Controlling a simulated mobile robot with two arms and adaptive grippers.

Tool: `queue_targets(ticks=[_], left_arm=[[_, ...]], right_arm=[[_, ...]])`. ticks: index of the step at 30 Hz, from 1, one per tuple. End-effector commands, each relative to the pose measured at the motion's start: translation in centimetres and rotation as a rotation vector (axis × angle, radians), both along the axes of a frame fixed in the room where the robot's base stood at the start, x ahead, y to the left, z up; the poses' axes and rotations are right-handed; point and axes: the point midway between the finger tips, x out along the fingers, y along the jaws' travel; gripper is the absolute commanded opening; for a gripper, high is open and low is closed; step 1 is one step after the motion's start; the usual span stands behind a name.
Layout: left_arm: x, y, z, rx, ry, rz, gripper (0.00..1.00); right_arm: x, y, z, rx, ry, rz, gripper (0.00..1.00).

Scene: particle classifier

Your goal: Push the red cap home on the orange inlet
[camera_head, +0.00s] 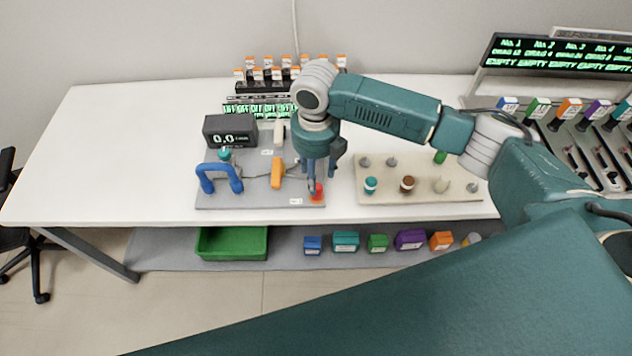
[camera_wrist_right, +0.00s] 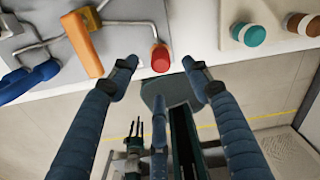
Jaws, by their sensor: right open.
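The red cap (camera_head: 317,188) is at the front right corner of the grey board (camera_head: 250,198). In the right wrist view the red cap (camera_wrist_right: 160,60) shows its round end, with an orange band (camera_wrist_right: 158,45) behind it that looks like the inlet. I cannot tell whether cap and inlet are fully seated or have a gap. My right gripper (camera_head: 322,178) is open and empty, pointing down just over the cap. In the wrist view its fingertips (camera_wrist_right: 158,68) are to either side of the cap, with no clear contact. My left gripper is not in view.
The board also holds a blue handle (camera_head: 220,178), an orange lever (camera_head: 277,172) and a dark display (camera_head: 230,131) reading 0.0. The table's front edge is close to the cap.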

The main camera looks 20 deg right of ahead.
Motion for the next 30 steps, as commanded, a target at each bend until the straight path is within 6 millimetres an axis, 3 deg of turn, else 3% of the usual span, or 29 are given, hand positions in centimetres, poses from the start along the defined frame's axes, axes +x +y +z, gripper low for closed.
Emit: queue_targets(ticks=[3,10,30], left_arm=[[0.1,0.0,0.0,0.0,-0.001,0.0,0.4],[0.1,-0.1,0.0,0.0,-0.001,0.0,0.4],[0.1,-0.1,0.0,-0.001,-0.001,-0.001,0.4]], right_arm=[[0.1,0.0,2.6,0.001,-0.004,0.0,0.48],[0.0,0.0,5.7,0.001,0.0,0.0,0.48],[-0.1,0.2,6.1,0.002,0.002,-0.004,0.48]])
